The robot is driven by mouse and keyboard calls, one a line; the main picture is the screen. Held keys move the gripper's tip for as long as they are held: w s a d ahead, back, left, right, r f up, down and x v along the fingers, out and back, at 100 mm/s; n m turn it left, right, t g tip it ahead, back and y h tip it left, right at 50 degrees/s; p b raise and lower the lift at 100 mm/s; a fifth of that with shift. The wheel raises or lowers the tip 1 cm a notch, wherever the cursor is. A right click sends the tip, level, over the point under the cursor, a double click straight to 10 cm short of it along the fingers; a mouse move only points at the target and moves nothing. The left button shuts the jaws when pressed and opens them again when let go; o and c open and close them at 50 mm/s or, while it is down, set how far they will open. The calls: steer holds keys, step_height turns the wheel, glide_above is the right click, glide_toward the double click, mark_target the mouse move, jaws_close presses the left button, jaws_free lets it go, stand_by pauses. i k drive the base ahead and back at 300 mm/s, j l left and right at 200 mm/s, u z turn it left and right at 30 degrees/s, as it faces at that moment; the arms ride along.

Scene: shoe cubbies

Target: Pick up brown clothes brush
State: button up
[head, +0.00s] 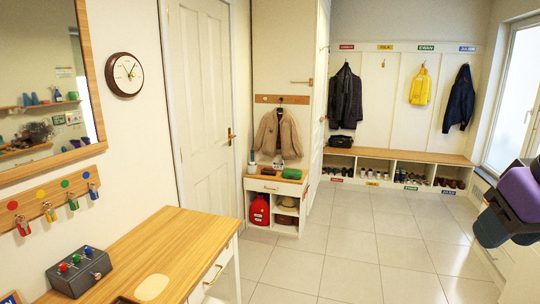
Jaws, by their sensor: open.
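I cannot make out the brown clothes brush for certain. A small white cabinet with a wooden top (258,180) stands beyond the door. On it lie a small dark item (268,171), a green item (291,173) and a little plant pot; the dark item is too small to identify. A sliver of something dark brown (124,300) shows at the bottom edge on the near wooden table (185,240), mostly cut off. Purple and dark grey parts of my arm show at the right edge. I cannot see my gripper's fingers there.
A grey box with coloured knobs (80,270) stands on the near table. A key rack (50,205) hangs above it. A brown jacket (279,135) hangs over the cabinet. A shoe bench (400,155) lines the back wall. The tiled floor (370,240) is clear.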

mark_target(267, 171)
steer(key=i+z, duration=0.1)
steer(key=i, duration=0.4)
steer(key=i+j+z, duration=0.1)
steer(key=i, duration=0.4)
steer(key=i+z, duration=0.35)
steer(key=i, duration=1.45)
steer(key=i+j, duration=0.2)
steer(key=i, duration=0.3)
steer(key=i+j+u, duration=0.15)
steer(key=i, duration=0.4)
steer(key=i+j, duration=0.15)
steer(key=i, duration=0.35)
steer(key=i+j, duration=0.15)
steer(key=j, duration=0.2)
steer(key=i+j, duration=0.2)
steer(key=j, duration=0.2)
steer(key=i+j+z, duration=0.1)
steer(key=j, duration=0.25)
steer(key=i+j, duration=0.2)
steer(key=j, duration=1.05)
steer(key=i, duration=0.2)
